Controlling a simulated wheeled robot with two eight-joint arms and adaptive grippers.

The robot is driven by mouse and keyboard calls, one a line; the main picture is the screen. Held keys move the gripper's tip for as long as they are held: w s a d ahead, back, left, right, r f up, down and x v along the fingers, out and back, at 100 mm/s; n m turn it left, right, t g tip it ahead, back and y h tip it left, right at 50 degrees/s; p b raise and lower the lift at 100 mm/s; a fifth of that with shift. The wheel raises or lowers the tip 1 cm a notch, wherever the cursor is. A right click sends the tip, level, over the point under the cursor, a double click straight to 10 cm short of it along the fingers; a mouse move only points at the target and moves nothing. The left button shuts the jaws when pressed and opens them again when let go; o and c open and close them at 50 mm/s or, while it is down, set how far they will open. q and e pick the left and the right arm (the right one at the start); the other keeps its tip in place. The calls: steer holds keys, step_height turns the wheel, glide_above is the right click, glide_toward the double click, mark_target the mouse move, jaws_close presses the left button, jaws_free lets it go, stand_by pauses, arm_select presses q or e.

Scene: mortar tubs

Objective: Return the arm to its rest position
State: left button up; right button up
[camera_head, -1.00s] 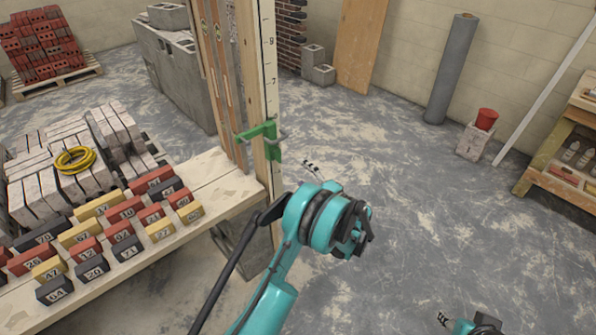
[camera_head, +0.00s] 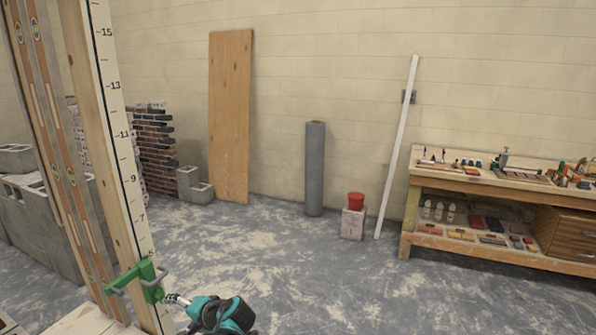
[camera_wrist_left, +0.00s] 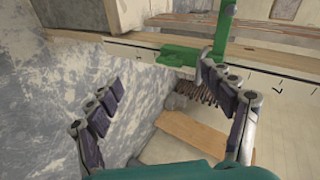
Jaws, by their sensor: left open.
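My left arm shows at the bottom of the head view as a teal wrist (camera_head: 224,316). Its gripper (camera_head: 176,299) points left, just beside a green clamp (camera_head: 139,281) on an upright wooden measuring board (camera_head: 118,150). In the picture the fingertips lie close to the clamp's lower right; I cannot tell the depth between them from this view. In the left wrist view the two dark-padded fingers are spread wide with nothing between them (camera_wrist_left: 158,82). The green clamp (camera_wrist_left: 183,56) and the numbered board show beyond the fingers. My right arm is out of view.
A workbench (camera_head: 480,172) with tools stands at the right. A plywood sheet (camera_head: 231,118), a grey roll (camera_head: 315,168) and a white straightedge (camera_head: 398,145) lean or stand along the wall. The middle floor is open.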

arm_select(q)
steer(key=s+d+n+h, duration=0.1)
steer(key=s+d+h, duration=0.2)
steer(key=s, duration=0.5)
steer(key=s+d+n+h, duration=0.1)
steer(key=s+d+h, duration=0.3)
steer(key=s, duration=0.5)
steer(key=s+d+n+t+h, duration=0.1)
steer(key=s+d+h, duration=0.2)
steer(key=s+d, duration=0.4)
steer(key=shift+s, duration=0.8)
